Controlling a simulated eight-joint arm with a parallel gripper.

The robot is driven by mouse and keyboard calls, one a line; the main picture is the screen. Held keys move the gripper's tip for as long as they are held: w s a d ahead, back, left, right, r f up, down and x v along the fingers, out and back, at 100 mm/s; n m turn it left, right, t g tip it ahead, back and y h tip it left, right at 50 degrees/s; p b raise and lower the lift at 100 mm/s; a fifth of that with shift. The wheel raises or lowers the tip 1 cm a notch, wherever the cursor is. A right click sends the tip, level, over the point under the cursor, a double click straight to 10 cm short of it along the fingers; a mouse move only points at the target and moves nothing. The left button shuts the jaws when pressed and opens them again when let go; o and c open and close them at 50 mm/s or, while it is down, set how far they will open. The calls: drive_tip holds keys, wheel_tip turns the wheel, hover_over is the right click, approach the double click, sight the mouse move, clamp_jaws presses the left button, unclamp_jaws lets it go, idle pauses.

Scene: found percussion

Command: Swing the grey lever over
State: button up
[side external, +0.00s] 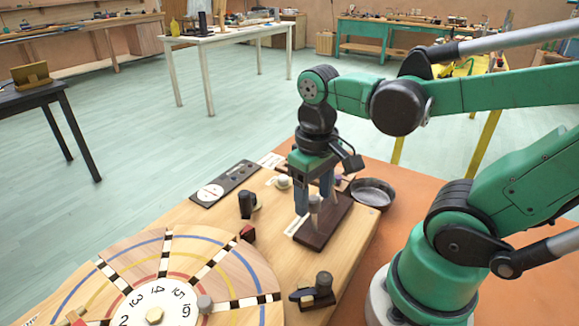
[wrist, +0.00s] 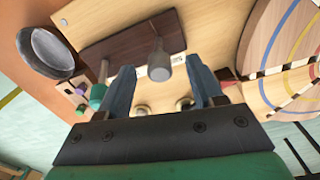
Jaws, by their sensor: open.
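The grey lever (side external: 315,202) stands on a dark brown wooden base (side external: 322,228) on the light wooden board. In the wrist view the lever (wrist: 160,66) shows as a rounded grey knob with a thin stem reaching to the base (wrist: 128,42). My gripper (side external: 314,208) points down over the base with its blue fingers open. In the wrist view my gripper (wrist: 160,68) has one finger on each side of the knob, with a visible gap on both sides. The lever's exact tilt is hard to tell.
A metal pan (side external: 373,193) sits right of the base. A black cylinder (side external: 246,205) and a dial panel (side external: 224,185) lie to the left. A large striped wheel (side external: 215,262) is in front left, and a small dark-knobbed block (side external: 312,296) at the front.

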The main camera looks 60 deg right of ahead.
drive_tip(key=shift+f, duration=0.3)
clamp_jaws()
drive_tip(key=shift+s, duration=0.1)
drive_tip(key=shift+s+t, duration=0.35)
drive_tip(key=shift+t, duration=0.25)
unclamp_jaws()
